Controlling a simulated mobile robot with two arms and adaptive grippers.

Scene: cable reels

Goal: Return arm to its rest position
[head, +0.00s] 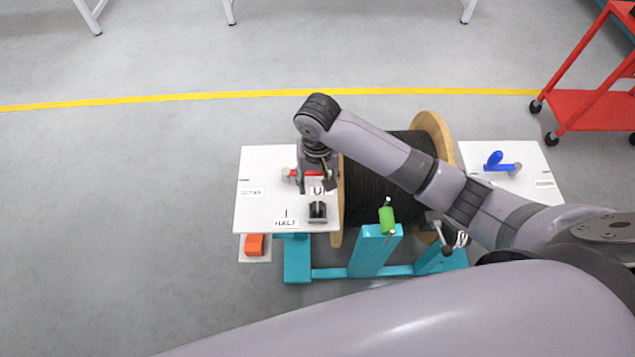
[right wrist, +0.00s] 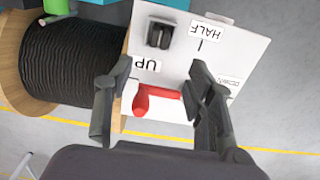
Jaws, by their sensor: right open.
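My right gripper (head: 322,182) is open above the left white panel (head: 258,207), its arm reaching across from the right. In the right wrist view, its spread fingers (right wrist: 160,75) stand on either side of a red lever (right wrist: 158,100) on that panel. I cannot tell whether a finger touches the lever. In the head view the red lever (head: 291,173) is partly hidden by the gripper. The panel carries labels "UP" and "HALF" and a black block (head: 317,211). My left gripper is in neither view.
The black cable reel (head: 362,198) with wooden flanges stands right of the panel, partly under my right arm. A teal stand (head: 298,262) with a green handle (head: 387,219) is in front. A blue handle (head: 494,160) lies on the right panel. A red cart (head: 595,108) stands far right. Left floor is clear.

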